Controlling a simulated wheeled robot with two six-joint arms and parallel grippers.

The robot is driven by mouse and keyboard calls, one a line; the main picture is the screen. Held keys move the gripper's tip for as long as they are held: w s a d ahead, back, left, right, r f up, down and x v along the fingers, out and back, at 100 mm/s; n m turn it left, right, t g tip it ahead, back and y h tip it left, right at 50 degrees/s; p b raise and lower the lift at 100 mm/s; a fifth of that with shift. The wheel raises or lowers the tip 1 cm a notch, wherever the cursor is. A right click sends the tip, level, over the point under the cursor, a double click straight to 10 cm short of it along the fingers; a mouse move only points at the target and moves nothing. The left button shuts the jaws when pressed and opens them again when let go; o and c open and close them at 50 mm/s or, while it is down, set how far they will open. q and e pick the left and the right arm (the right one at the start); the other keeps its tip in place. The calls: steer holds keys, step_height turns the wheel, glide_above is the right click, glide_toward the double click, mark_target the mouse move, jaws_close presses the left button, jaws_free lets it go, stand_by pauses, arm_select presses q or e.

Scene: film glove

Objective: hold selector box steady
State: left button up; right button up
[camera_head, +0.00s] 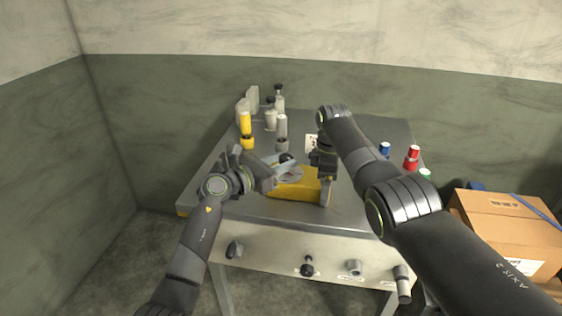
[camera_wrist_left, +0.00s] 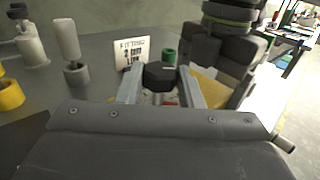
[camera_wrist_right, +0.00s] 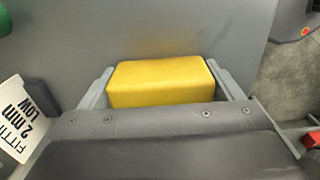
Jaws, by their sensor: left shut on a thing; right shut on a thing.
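The selector box (camera_head: 297,189) is a yellow block on the grey table, with a pale round plate on top. My right gripper (camera_head: 326,187) is shut on the box; in the right wrist view the yellow body (camera_wrist_right: 160,83) sits between its two fingers. A black knob (camera_wrist_left: 160,77) stands on top of the box. My left gripper (camera_head: 288,163) comes in from the left and is shut on this knob, one grey finger on each side. The grippers and the right arm hide part of the box.
A card reading "FITTING 2 mm LOW" (camera_wrist_right: 17,116) stands close to the box. A yellow-topped fitting (camera_head: 246,123) and several pale bottles stand at the back left. Blue, red (camera_head: 412,155) and green pieces stand at the right edge. A cardboard box (camera_head: 507,232) lies beyond it.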

arm_select(q)
steer(key=shift+s+d+f+n+t+y, duration=0.1)
steer(key=shift+d+n+t+y, duration=0.05)
steer(key=shift+n+t+y, duration=0.8)
steer(key=shift+s+d+f+n+t+y, duration=0.1)
steer(key=shift+n+t+y, duration=0.65)
steer(key=shift+y, duration=0.4)
steer(key=shift+n+t+y, duration=0.5)
steer(key=shift+n+y, duration=0.3)
steer(key=shift+y, duration=0.6)
steer(key=o, duration=1)
steer(key=shift+r, duration=0.1)
steer(key=shift+c, duration=0.2)
steer(key=shift+a+m+h, duration=0.1)
steer(key=shift+m+h, duration=0.2)
steer(key=shift+h, duration=0.4)
steer(key=shift+w+a+m+g+h, duration=0.15)
steer(key=shift+m+g+h, duration=1.1)
steer(key=shift+h, duration=0.3)
steer(key=shift+w+a+m+g+h, duration=0.1)
steer(key=shift+w+m+g+h, duration=0.05)
steer(key=shift+m+g+h, duration=1.25)
steer(key=shift+h, duration=0.25)
steer(key=v, duration=1.2)
steer(key=shift+r, duration=0.1)
